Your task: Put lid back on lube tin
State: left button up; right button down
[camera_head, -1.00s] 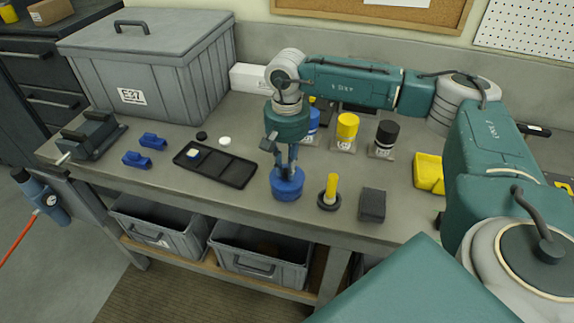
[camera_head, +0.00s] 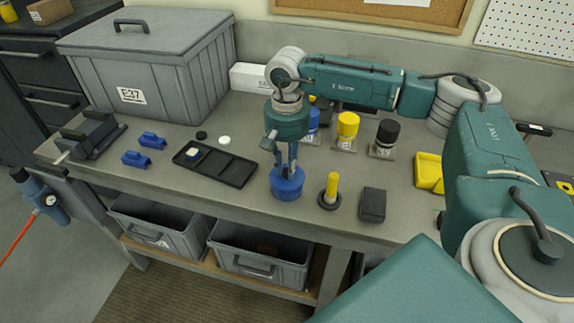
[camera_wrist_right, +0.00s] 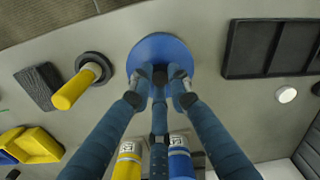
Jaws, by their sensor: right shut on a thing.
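A round blue object (camera_head: 287,187), apparently the lube tin with its lid, stands on the workbench near the front edge. My right gripper (camera_head: 286,168) points straight down on top of it and is shut on its upper part. In the right wrist view the fingers (camera_wrist_right: 162,78) close at the middle of the round blue top (camera_wrist_right: 160,48). The fingers hide what they grip, and I cannot tell where the lid ends and the tin begins. My left gripper is not in view.
A black compartment tray (camera_head: 214,164) lies left of the tin. A yellow peg on a black round base (camera_head: 330,191) and a dark block (camera_head: 372,205) stand to the right. Blue, yellow and black-topped bottles (camera_head: 347,125) stand behind. A large grey bin (camera_head: 150,75) is back left.

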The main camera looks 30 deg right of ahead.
jog(key=shift+f+b, duration=0.2)
jog(key=shift+b, duration=0.2)
dwell(1.1)
dwell(0.3)
jog(key=c, duration=1.1)
grip_release()
jog(key=shift+r, duration=0.15)
jog(key=shift+r+p, duration=1.95)
jog(key=shift+r, duration=1.45)
